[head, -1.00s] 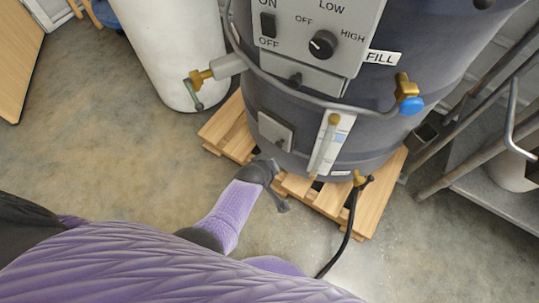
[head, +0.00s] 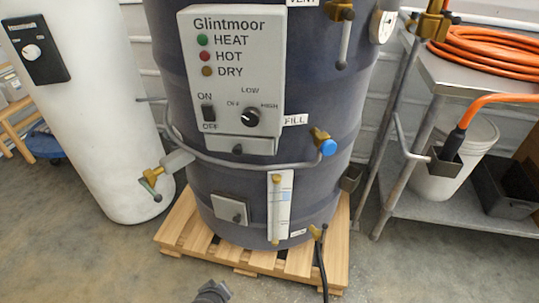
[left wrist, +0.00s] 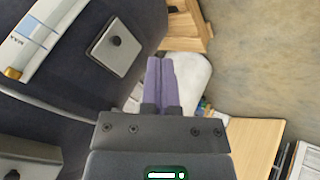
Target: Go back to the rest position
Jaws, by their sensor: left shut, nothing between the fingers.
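The hopper's small hatch (left wrist: 115,48) and level gauge (left wrist: 40,35) are at the upper left there. My right gripper is in neither view.
The wooden pallet (head: 245,262) juts out under the hopper. A white tank (head: 85,110) stands at left. A black hose (head: 320,270) runs down to the floor. The front floor is clear.

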